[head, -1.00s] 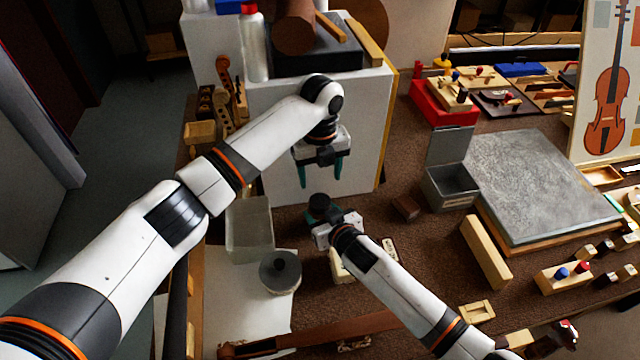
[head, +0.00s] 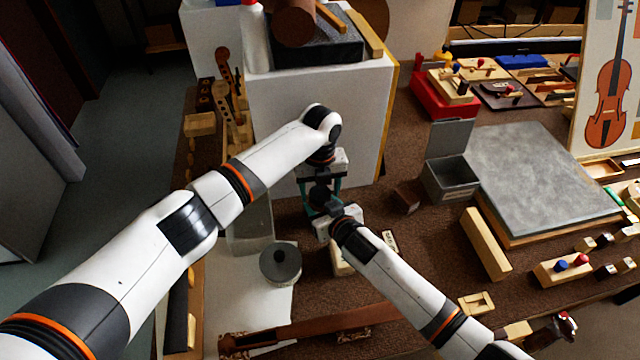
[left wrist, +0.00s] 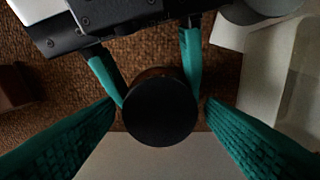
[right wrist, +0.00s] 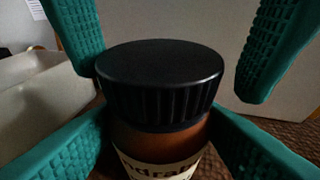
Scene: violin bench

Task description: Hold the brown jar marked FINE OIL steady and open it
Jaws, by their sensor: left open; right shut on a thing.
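A brown jar (right wrist: 150,140) with a wide ribbed black lid (right wrist: 160,75) stands upright in my right gripper. Its cream label (right wrist: 160,168) is partly cut off; the letters I can see look like "ndra", and no FINE OIL shows. My right gripper (head: 324,213) is shut on the jar's body below the lid. My left gripper (head: 322,192) is open and points down from above. In the left wrist view the lid (left wrist: 160,112) lies between its spread fingers, with gaps that look clear. The jar's lower part is hidden.
A white block (head: 330,115) stands close behind the jar. A translucent bin (head: 250,230) and a grey lidded pot (head: 281,266) are to the left. A grey open box (head: 452,180) and a stone slab (head: 540,175) are to the right.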

